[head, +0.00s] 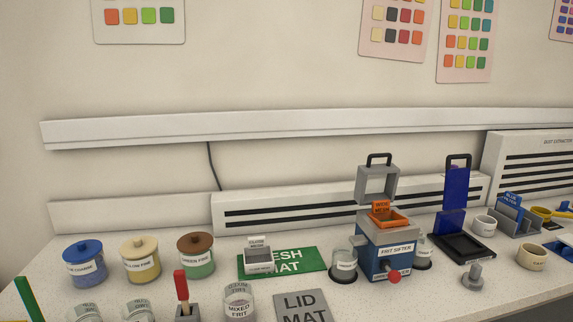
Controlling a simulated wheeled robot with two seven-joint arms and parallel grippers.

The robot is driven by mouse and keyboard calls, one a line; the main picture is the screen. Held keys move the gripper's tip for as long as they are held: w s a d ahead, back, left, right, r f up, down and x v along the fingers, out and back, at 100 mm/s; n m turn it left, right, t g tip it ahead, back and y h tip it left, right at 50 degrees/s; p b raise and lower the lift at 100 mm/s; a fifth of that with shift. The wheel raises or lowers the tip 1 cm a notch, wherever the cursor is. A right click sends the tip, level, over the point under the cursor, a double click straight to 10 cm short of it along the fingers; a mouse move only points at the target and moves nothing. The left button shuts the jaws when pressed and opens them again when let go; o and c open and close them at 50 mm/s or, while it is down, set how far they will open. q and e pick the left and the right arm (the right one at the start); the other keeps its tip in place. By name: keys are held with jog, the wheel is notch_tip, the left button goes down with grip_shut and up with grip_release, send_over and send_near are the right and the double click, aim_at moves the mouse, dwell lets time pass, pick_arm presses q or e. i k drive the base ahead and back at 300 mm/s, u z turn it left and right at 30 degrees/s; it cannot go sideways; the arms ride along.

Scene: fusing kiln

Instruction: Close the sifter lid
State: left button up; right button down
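The frit sifter (386,259) is a blue box with a grey top, standing on the right half of the bench. Its grey frame lid (362,183) stands raised and open at the back, with a black handle on top. An orange mesh insert (392,221) with a tag sits in the sifter's top opening. A red knob shows on the sifter's front. Neither of my grippers is in view.
Glass jars (343,266) stand close on both sides of the sifter. A grey lid mat (303,307) lies at the front left of it, a green mat (311,259) with a grey mesh holder behind. A blue upright panel (454,195) on a black base stands to the right.

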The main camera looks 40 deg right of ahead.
aim_at(393, 171)
jog(key=z, duration=1.65)
jog(key=k, duration=0.5)
jog(key=z, duration=0.95)
jog(key=i, duration=0.6)
jog(key=u, duration=0.05)
